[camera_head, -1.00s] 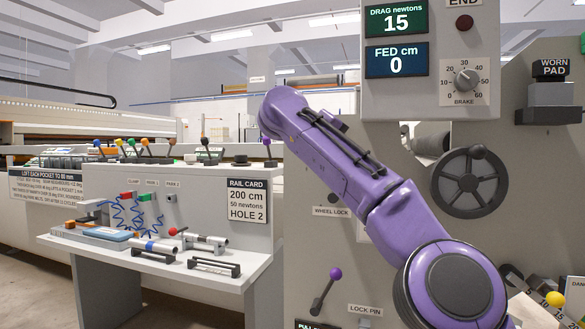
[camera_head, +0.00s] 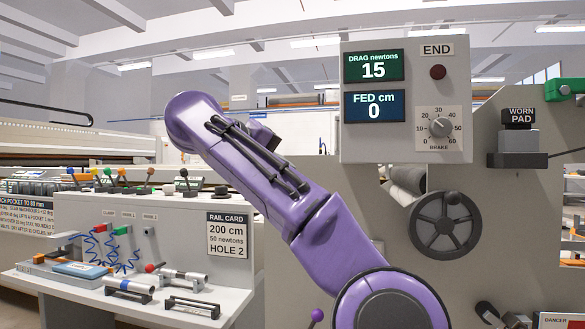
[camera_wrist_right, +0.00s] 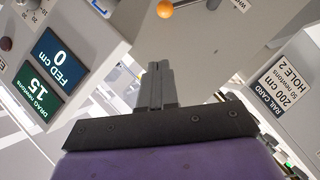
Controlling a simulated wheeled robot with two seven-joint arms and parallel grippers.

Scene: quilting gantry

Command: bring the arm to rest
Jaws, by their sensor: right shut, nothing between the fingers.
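My purple right arm rises from the lower right to the middle left in the head view, in front of the gantry panel. Its gripper cannot be made out clearly there, behind the arm's upper end. In the right wrist view my right gripper (camera_wrist_right: 158,70) is shut, its dark fingers together with nothing between them. It hangs in free air, and the picture is turned nearly upside down. My left arm and gripper are not in view.
The display box (camera_head: 406,105) reads drag 15 newtons and fed 0 cm. A handwheel (camera_head: 445,225) and worn-pad holder (camera_head: 519,143) are at right. The console (camera_head: 150,225) with levers, rail card (camera_head: 229,235) and a shelf of tools stands at left.

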